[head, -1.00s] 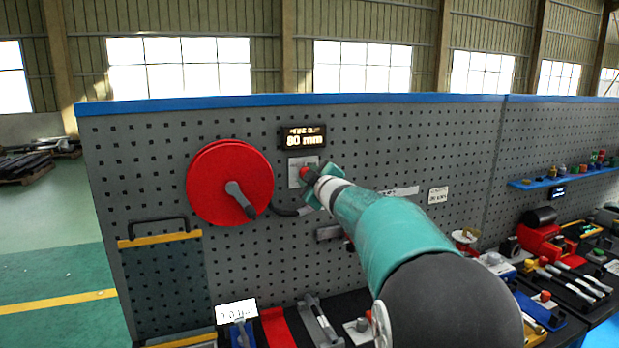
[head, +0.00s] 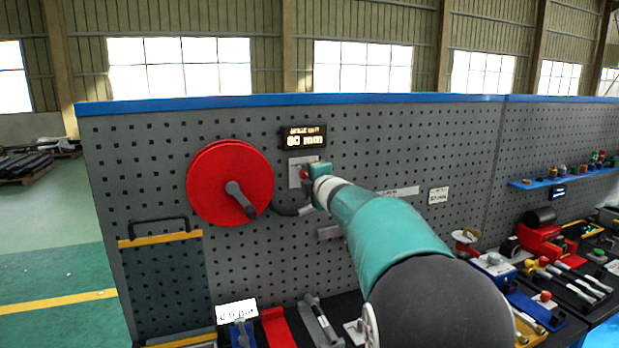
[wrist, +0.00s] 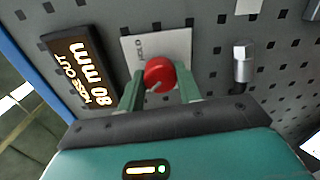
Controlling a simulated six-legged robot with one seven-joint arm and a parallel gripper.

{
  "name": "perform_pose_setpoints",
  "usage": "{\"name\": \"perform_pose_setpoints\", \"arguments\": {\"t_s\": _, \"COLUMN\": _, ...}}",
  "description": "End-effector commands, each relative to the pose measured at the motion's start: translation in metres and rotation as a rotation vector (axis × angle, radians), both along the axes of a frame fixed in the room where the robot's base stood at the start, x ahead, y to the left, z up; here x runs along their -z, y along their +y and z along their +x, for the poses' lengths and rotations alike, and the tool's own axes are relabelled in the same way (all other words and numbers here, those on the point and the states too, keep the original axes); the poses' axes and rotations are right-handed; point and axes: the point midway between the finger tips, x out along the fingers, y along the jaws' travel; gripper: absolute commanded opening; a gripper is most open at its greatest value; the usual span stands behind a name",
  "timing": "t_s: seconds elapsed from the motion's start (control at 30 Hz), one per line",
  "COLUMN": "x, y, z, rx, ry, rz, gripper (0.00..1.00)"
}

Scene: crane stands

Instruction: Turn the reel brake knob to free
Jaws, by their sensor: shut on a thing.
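The red brake knob (wrist: 159,73) sits on a pale plate (wrist: 172,45) on the pegboard. In the wrist view my gripper (wrist: 160,84) has one green finger on each side of the knob and is shut on it. Part of a word shows on the plate; the rest is hidden. In the head view the knob (head: 304,174) is partly hidden by my gripper (head: 312,178). The red reel (head: 215,190) with a grey crank hangs to the left of the plate.
A metal fitting (wrist: 242,62) stands out from the board right of the knob. Tools crowd the bench below.

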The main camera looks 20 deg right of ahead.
Motion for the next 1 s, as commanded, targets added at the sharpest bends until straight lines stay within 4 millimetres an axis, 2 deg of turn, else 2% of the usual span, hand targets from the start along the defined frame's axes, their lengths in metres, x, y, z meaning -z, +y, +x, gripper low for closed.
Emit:
{"name": "perform_pose_setpoints", "arguments": {"t_s": 0.67, "x": -0.0009, "y": 0.0004, "z": 0.0004, "rx": 0.000, "ry": -0.002, "rz": -0.066, "gripper": 0.11}}
{"name": "perform_pose_setpoints", "arguments": {"t_s": 0.7, "x": -0.0011, "y": 0.0003, "z": 0.0004, "rx": 0.000, "ry": -0.002, "rz": -0.065, "gripper": 0.42}}
{"name": "perform_pose_setpoints", "arguments": {"t_s": 0.77, "x": -0.0009, "y": 0.0003, "z": 0.0004, "rx": 0.000, "ry": -0.002, "rz": -0.065, "gripper": 0.54}}
{"name": "perform_pose_setpoints", "arguments": {"t_s": 1.0, "x": -0.0004, "y": 0.0001, "z": 0.0001, "rx": 0.000, "ry": -0.001, "rz": -0.064, "gripper": 0.56}}
